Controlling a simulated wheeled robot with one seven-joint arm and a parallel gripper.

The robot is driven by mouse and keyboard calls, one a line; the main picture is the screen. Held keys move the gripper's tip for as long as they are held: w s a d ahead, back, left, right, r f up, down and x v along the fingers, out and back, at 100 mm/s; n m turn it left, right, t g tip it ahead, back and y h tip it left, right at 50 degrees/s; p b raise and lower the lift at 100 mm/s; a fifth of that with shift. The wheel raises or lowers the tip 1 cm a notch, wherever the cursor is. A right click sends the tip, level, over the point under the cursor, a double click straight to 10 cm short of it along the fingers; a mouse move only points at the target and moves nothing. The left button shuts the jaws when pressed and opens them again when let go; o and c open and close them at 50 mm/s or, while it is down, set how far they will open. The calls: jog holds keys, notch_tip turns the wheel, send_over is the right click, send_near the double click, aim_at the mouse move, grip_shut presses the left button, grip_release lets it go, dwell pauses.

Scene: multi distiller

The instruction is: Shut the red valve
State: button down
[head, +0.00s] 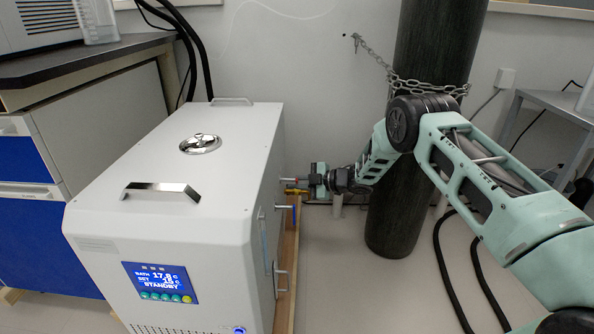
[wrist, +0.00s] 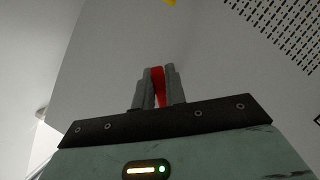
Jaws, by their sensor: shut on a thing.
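The red valve handle (wrist: 158,86) shows in the wrist view as a narrow red strip between the two grey fingers. My gripper (wrist: 160,78) is shut on it. In the head view my gripper (head: 307,181) is at the right side of the white chiller unit (head: 182,175), beside the brass valve fitting (head: 296,190). A bit of red (head: 290,179) shows there at the fingertips. Most of the handle is hidden by the fingers, and I cannot tell its angle clearly.
A blue-handled valve (head: 292,214) is just below, on the same side of the chiller. A dark gas cylinder (head: 408,190), chained to the wall, stands behind my arm. Metal side handles (head: 281,270) stick out nearer the front. A lab bench (head: 75,60) is at the left.

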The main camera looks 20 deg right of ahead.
jog(key=shift+s+a+f+m+g+y+p, duration=0.1)
jog(key=shift+s+a+f+m+g+p, duration=0.1)
jog(key=shift+s+m+g+p, duration=0.6)
jog(key=shift+s+a+f+m+g+y+p, duration=0.15)
jog(key=shift+f+m+g+p, duration=0.3)
jog(key=shift+m, duration=0.8)
jog(key=shift+s+a+m+g+y+p, duration=0.1)
jog(key=shift+s+m+g+p, duration=0.35)
jog(key=shift+m+g, duration=0.45)
jog(key=shift+m, duration=0.25)
jog(key=c, duration=1.4)
grip_release()
jog(key=shift+c, duration=0.2)
jog(key=p+v, duration=0.5)
jog(key=v, duration=1.2)
jog(key=shift+s+d+p, duration=0.2)
jog(key=shift+s+p, duration=0.05)
jog(key=shift+p, duration=0.05)
jog(key=shift+r, duration=0.1)
